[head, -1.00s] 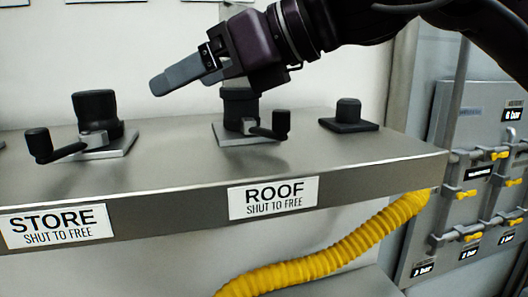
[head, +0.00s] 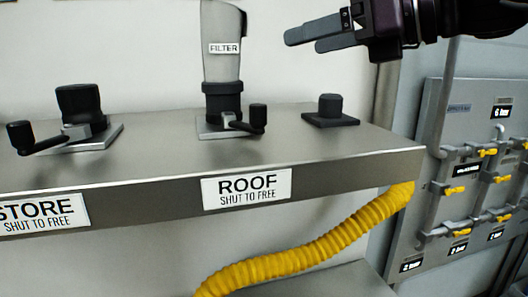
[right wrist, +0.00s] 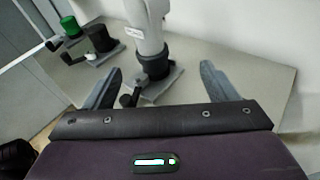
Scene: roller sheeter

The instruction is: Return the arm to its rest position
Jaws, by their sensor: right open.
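My right gripper (head: 322,34) is in the upper right of the head view, above the steel shelf and apart from everything. Its grey fingers point left and are parted, with nothing between them. In the right wrist view its fingers (right wrist: 165,84) are spread wide, and the base of the filter column shows beyond them. The right arm comes in from the upper right corner. My left gripper does not show in either view.
The steel shelf (head: 330,145) carries the grey FILTER column (head: 221,65) with a black lever (head: 255,118), a STORE lever clamp (head: 80,105) and a small black knob (head: 330,108). A yellow hose (head: 320,245) hangs below. A valve panel (head: 465,170) stands at right.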

